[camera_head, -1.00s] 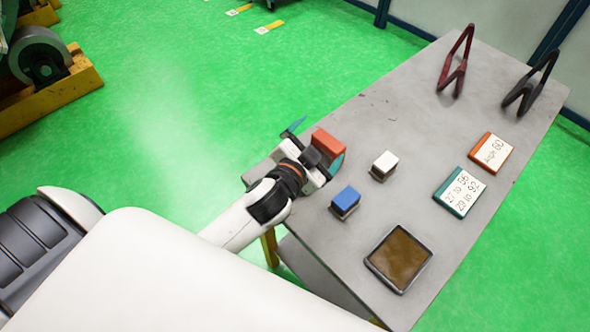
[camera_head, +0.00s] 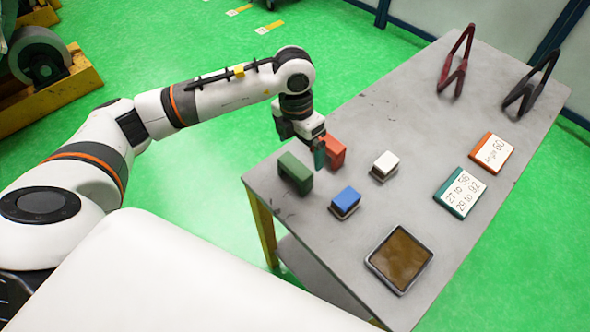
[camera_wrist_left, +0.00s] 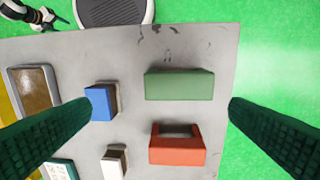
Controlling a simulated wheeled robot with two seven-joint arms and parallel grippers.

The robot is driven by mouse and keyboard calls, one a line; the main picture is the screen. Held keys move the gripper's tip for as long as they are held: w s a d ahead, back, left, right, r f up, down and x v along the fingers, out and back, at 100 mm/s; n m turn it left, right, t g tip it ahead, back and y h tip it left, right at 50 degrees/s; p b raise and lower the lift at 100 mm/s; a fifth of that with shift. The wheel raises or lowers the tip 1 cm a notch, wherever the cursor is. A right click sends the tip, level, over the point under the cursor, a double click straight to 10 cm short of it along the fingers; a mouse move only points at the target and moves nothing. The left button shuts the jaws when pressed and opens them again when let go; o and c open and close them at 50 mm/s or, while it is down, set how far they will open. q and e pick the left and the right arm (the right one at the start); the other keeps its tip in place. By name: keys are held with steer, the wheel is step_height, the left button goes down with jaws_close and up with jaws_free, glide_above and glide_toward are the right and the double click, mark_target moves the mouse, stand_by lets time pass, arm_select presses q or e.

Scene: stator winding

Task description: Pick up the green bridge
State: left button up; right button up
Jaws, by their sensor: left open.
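The green bridge (camera_head: 296,173) stands on the near left corner of the grey table in the head view. It also shows in the left wrist view (camera_wrist_left: 179,84), between the fingers and above the red bridge (camera_wrist_left: 177,145). My left gripper (camera_head: 312,153) is open and empty, close to the red bridge (camera_head: 334,152) and just beyond the green one. In the left wrist view its two dark green fingers are spread wide (camera_wrist_left: 168,104), and the green bridge is not between closed pads. What seems my right gripper (camera_wrist_left: 40,16) shows small at the top left there; its jaws are unclear.
A blue block (camera_head: 346,200) and a white block (camera_head: 385,163) stand near the bridges. A brown-filled tray (camera_head: 400,258), two label cards (camera_head: 460,191) (camera_head: 492,152) and two frame stands (camera_head: 457,65) (camera_head: 531,84) are farther off on the table (camera_head: 420,130).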

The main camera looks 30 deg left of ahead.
mark_target(295, 165)
arm_select(q)
steer(key=shift+w+a+f+y, duration=0.1)
steer(key=shift+a+f+y, duration=0.15)
steer(key=shift+a, duration=0.25)
steer(key=shift+a+f+y, duration=0.15)
steer(key=shift+a+y, duration=0.1)
steer(key=shift+a, duration=0.25)
step_height(295, 165, down, 5)
steer(key=shift+f+p, duration=0.1)
steer(key=shift+p, duration=0.8)
steer(key=f, duration=0.1)
steer(key=f+p, duration=0.1)
steer(key=f, duration=0.1)
steer(key=f+p, duration=0.1)
steer(key=shift+w+d+f, duration=0.25)
steer(key=shift+f, duration=0.6)
steer(key=c, duration=0.9)
